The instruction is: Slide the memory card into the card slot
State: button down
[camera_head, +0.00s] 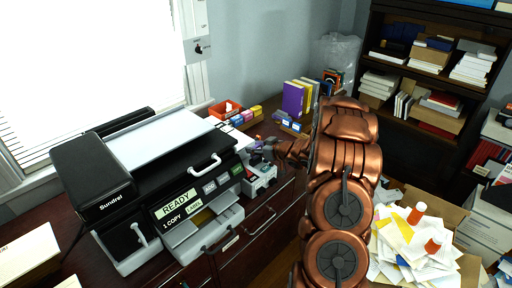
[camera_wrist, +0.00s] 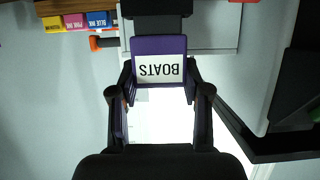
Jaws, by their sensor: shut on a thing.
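The memory card (camera_wrist: 160,62) is purple with a white label reading BOATS, upside down in the wrist view. My gripper (camera_wrist: 159,78) is shut on it, one dark finger at each side. Beyond the card's far edge is a dark block (camera_wrist: 157,26); I cannot tell whether they touch. In the head view my gripper (camera_head: 266,150) is above a small grey unit (camera_head: 261,179) at the printer's right side. The card is too small there to make out surely. I cannot make out the slot opening in either view.
The black printer (camera_head: 150,185) reading READY fills the left of the desk. Behind the gripper are an orange tray (camera_head: 225,110), small coloured boxes (camera_head: 243,117) and upright purple and yellow books (camera_head: 293,98). A box of papers (camera_head: 468,212) stands at right.

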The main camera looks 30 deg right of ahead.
jog(key=shift+f, duration=0.65)
jog(key=shift+c, duration=2.3)
grip_release()
jog(key=v, duration=1.2)
